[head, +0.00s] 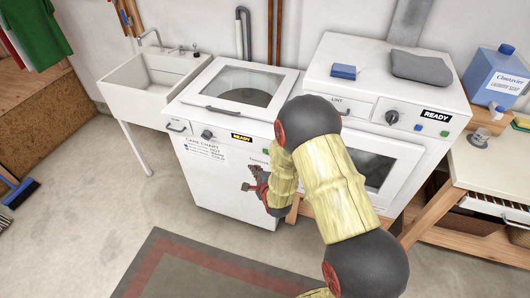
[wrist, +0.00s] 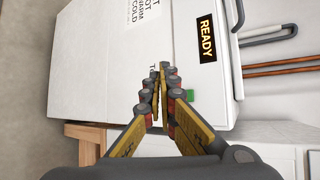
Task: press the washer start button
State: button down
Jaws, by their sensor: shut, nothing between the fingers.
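The washer (head: 225,175) is the white top-loader with a glass lid, left of the dryer. Its front carries a dark knob (head: 206,134) and a yellow-lettered READY display (head: 241,137), which also shows turned sideways in the wrist view (wrist: 206,40).
A dryer (head: 430,165) with its own READY display, knob and blue and green buttons stands right of the washer. A white sink (head: 150,85) is at left. A side table (head: 490,165) holds a soap jug (head: 494,78). Floor in front is clear around a rug (head: 190,270).

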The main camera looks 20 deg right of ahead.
jog(key=w+d, duration=0.4)
jog(key=w, duration=0.1)
jog(key=shift+w+b, duration=0.3)
jog(key=shift+w, duration=0.05)
jog(key=shift+d, duration=0.15)
dwell(1.2)
jog(key=shift+w+d, duration=0.2)
jog(key=shift+w, duration=0.1)
jog(key=shift+w+d, duration=0.2)
jog(key=shift+w, duration=0.15)
dwell(0.6)
jog(key=shift+s, duration=0.1)
dwell(0.4)
jog(key=shift+s+a, duration=0.45)
jog(key=shift+s, duration=0.15)
jog(key=shift+s+a+b, duration=0.15)
jog(key=shift+s+a, duration=0.6)
jog(key=shift+s, duration=0.25)
jog(key=shift+s+a+b, duration=0.15)
jog(key=shift+s+a, duration=0.55)
jog(key=shift+s, duration=0.3)
